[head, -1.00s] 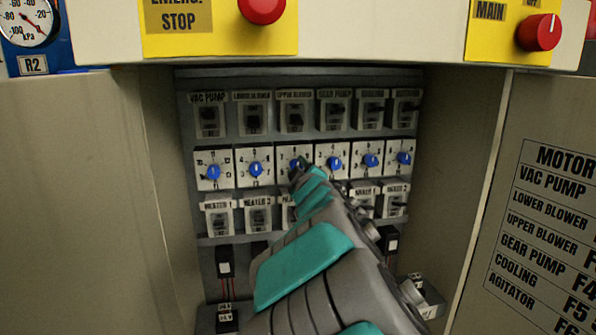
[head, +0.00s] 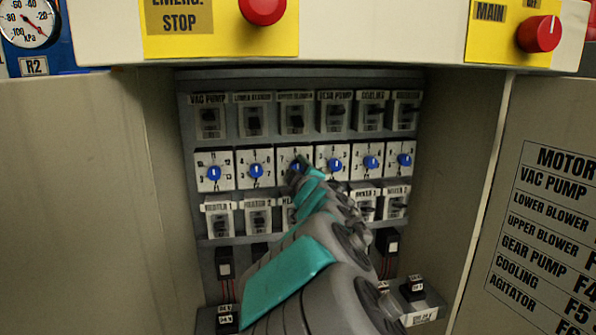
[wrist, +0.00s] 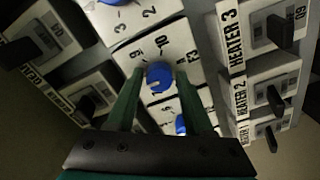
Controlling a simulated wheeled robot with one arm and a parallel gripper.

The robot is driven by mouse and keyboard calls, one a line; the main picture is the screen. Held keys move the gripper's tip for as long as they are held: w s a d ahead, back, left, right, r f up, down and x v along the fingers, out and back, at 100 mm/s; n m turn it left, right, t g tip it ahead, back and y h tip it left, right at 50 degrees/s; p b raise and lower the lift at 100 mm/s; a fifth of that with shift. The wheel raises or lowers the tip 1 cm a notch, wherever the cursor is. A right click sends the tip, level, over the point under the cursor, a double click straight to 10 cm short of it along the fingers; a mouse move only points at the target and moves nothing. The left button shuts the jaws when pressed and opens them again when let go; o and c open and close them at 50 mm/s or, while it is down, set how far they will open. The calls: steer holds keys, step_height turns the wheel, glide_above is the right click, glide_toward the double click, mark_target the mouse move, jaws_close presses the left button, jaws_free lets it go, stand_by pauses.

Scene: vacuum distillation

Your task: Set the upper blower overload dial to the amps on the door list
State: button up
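The upper blower overload dial (head: 284,156) is a white plate with a blue knob, third from left in the dial row. My gripper (head: 297,172) is in front of it and hides much of it. In the wrist view, my open gripper (wrist: 160,88) has one finger on each side of a blue knob (wrist: 160,76). Small gaps seem to remain, and contact is unclear. Numbers such as 9 and 10 surround this knob; its exact setting is hard to read. The door list (head: 548,235) on the right shows motor names and F-codes; its amps are outside the frame.
Other blue-knob dials (head: 335,164) flank it closely. Labelled breakers (head: 295,117) sit above, and heater breakers (head: 258,218) below. The cabinet's side walls and open doors bound the space. The emergency stop (head: 262,8) and main knob (head: 539,33) are above.

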steer(key=shift+o, duration=1.1)
steer(key=v, duration=0.7)
steer(key=shift+s+d, duration=0.2)
steer(key=shift+s, duration=0.2)
